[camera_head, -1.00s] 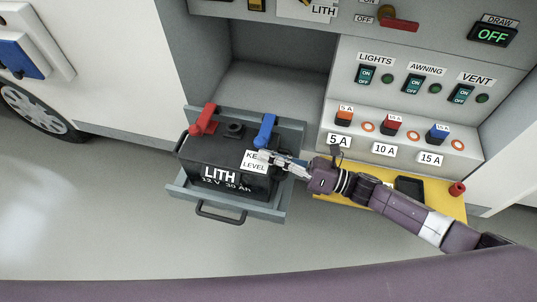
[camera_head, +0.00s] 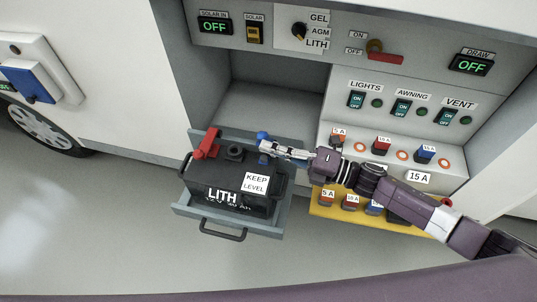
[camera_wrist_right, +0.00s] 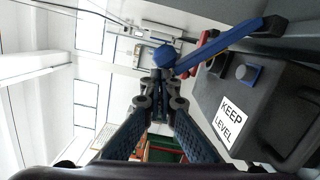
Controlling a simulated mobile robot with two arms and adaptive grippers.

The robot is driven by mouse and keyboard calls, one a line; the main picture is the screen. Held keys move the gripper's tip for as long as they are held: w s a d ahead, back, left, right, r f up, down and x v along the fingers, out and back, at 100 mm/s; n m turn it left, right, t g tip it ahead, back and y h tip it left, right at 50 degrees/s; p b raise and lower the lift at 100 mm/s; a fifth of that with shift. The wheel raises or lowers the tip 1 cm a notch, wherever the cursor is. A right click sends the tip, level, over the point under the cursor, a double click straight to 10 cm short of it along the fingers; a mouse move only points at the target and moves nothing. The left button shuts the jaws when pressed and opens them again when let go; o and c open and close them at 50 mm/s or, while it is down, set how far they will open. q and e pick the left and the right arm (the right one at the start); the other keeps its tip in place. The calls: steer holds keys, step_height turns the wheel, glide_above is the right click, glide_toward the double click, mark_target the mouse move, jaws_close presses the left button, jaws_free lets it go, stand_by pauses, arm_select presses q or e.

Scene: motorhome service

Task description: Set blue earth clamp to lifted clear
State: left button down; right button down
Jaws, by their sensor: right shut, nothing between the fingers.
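The blue earth clamp (camera_head: 262,135) is at the right rear of the black LITH battery (camera_head: 226,188). In the head view only its upper end shows behind my fingers. In the right wrist view the blue lever (camera_wrist_right: 222,46) rises away from the battery top, with a round blue knob (camera_wrist_right: 163,56) at its end. My right gripper (camera_head: 266,148) is shut and empty, with its fingertips (camera_wrist_right: 160,88) close by the knob; I cannot tell whether they touch it. My left gripper is not in view.
The red clamp (camera_head: 207,144) sits at the battery's left rear. The battery stands in a pulled-out grey tray (camera_head: 186,208). A yellow fuse holder (camera_head: 343,211) and the switch panel (camera_head: 398,82) are on the right. The floor in front is clear.

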steer(key=w+d+r+m, duration=0.1)
steer(key=w+r+m, duration=0.1)
steer(key=w+m, duration=0.2)
steer(key=w+d+r+m, duration=0.2)
steer(key=w+m, duration=0.2)
steer(key=w, duration=0.2)
steer(key=shift+w+d+m+g+h, duration=0.25)
steer(key=shift+w+m+g+h, duration=0.05)
steer(key=shift+w+g+h, duration=0.1)
steer(key=shift+r, duration=0.1)
steer(key=shift+d, duration=0.1)
stand_by(0.3)
